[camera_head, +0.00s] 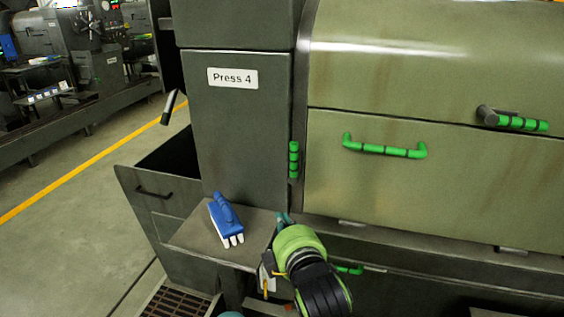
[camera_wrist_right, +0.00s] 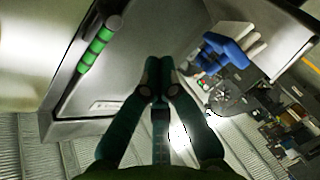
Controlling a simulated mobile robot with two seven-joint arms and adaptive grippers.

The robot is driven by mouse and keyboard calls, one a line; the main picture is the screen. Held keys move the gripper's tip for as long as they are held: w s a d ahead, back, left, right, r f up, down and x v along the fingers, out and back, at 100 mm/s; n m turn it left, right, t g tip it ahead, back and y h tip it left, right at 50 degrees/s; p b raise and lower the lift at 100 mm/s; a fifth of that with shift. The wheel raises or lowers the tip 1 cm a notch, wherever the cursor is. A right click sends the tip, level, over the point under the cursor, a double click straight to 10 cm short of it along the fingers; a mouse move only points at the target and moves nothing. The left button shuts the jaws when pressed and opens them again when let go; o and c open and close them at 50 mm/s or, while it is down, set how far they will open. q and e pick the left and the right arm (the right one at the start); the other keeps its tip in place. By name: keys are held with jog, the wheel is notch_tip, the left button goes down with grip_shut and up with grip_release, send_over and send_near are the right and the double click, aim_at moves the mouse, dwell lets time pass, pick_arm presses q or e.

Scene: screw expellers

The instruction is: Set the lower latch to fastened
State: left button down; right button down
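A vertical green-banded grip (camera_head: 294,160) sits on the edge between the Press 4 column and the olive cover. A green grip on a dark pivot (camera_head: 515,122) lies nearly level on the cover at right. A small green grip (camera_head: 348,269) shows low behind my right arm, partly hidden. I cannot tell which one is the lower latch. My right gripper (camera_head: 283,218) is below the vertical grip and apart from it. In the wrist view its fingers (camera_wrist_right: 157,68) meet with nothing seen between them, and a green-banded grip (camera_wrist_right: 97,48) is at upper left. My left gripper is not in view.
A green U-shaped handle (camera_head: 385,149) is on the cover. An open dark bin (camera_head: 170,160) is at left. A floor with a yellow line lies beyond.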

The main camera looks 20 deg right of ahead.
aim_at(295, 159)
notch_tip(295, 159, up, 8)
jog(key=w+a+n+t, duration=0.1)
jog(key=w+n+t, duration=0.1)
jog(key=n, duration=0.1)
jog(key=shift+t, duration=0.3)
jog(key=shift+w+f, duration=0.1)
jog(key=shift+w, duration=0.05)
jog(key=w+p, duration=0.3)
jog(key=w, duration=0.7)
jog(key=d, duration=0.1)
jog(key=s+d+p, duration=0.1)
jog(key=d, duration=0.1)
jog(key=s+d, duration=0.1)
jog(key=shift+d, duration=0.15)
jog(key=shift+w+f, duration=0.1)
jog(key=shift+w, duration=0.05)
